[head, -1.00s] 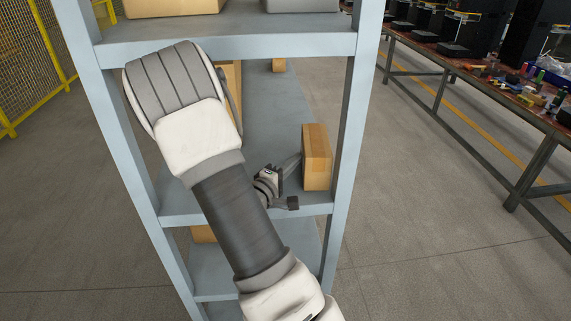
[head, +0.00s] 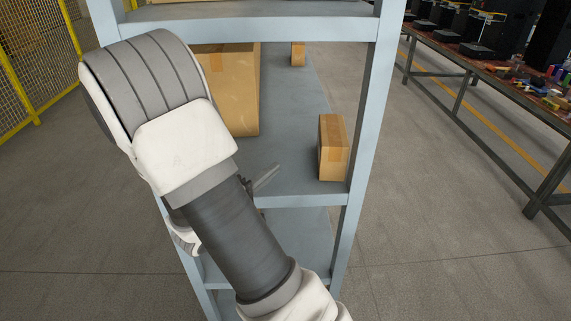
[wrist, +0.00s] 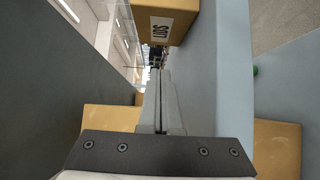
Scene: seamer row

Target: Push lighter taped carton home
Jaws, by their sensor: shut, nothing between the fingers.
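A small tan carton with a tape strip (head: 333,147) stands upright at the right front of the middle shelf, near the right post. In the wrist view a carton marked LIDS (wrist: 165,20), seemingly the same one, shows at the top, beyond the fingers. A larger tan carton (head: 235,95) stands at the left of that shelf, partly hidden by my arm. I cannot tell which tape is lighter. My gripper (head: 268,177) is shut and empty at the shelf's front, between the cartons and apart from the small one. Its fingers (wrist: 161,85) lie together in the wrist view. My arm hides most of its body.
The grey-blue shelf deck (head: 295,110) is clear between the cartons, with a small carton (head: 298,54) far back. Shelf posts (head: 366,130) bound the opening. Another carton (wrist: 278,148) shows beyond the deck's edge in the wrist view. A workbench (head: 480,70) stands at right.

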